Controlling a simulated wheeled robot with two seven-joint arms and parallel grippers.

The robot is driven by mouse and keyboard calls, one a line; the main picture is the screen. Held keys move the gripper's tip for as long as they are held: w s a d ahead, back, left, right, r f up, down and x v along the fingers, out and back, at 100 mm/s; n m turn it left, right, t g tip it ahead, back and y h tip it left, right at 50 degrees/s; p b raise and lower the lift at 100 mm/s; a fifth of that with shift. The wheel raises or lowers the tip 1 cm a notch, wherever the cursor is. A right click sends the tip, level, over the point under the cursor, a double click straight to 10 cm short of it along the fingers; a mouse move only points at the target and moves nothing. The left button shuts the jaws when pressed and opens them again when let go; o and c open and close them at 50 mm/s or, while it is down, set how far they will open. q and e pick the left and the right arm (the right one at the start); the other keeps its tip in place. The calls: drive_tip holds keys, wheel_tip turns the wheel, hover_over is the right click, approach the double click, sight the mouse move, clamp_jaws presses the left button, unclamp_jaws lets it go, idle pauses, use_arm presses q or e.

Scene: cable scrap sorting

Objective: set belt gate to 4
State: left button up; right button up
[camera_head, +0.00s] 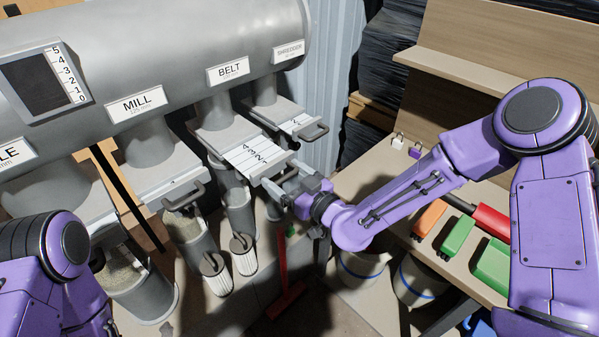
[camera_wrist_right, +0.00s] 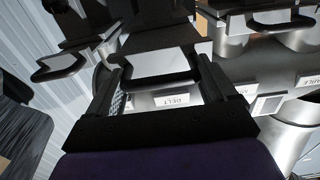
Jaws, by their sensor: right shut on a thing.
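The belt gate (camera_head: 250,154) is a pale slide plate under the BELT sign (camera_head: 228,72). It is pulled out of its housing, with a row of marks showing numbers up to 4. My right gripper (camera_head: 288,187) is shut on the handle at the plate's front end. In the right wrist view, the two dark fingers (camera_wrist_right: 164,88) stand on either side of the gate's front, and the BELT sign (camera_wrist_right: 172,100) shows upside down between them.
The shredder gate (camera_head: 298,122) is beside it on the right, slightly out; the mill gate (camera_head: 165,180) is on the left. Bins (camera_head: 240,255) stand below. A bench (camera_head: 375,172) with red, green and orange items is at right. A level gauge (camera_head: 70,75) is at upper left.

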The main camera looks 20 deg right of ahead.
drive_tip(key=shift+f, duration=0.1)
drive_tip(key=o, duration=1.3)
drive_tip(key=shift+s, duration=0.1)
drive_tip(key=shift+s+d, duration=0.1)
drive_tip(key=shift+d, duration=0.05)
drive_tip(key=shift+s+d, duration=0.1)
drive_tip(key=shift+s, duration=0.05)
drive_tip(key=v, duration=1)
drive_tip(key=shift+s+b, duration=0.1)
drive_tip(key=shift+b, duration=0.25)
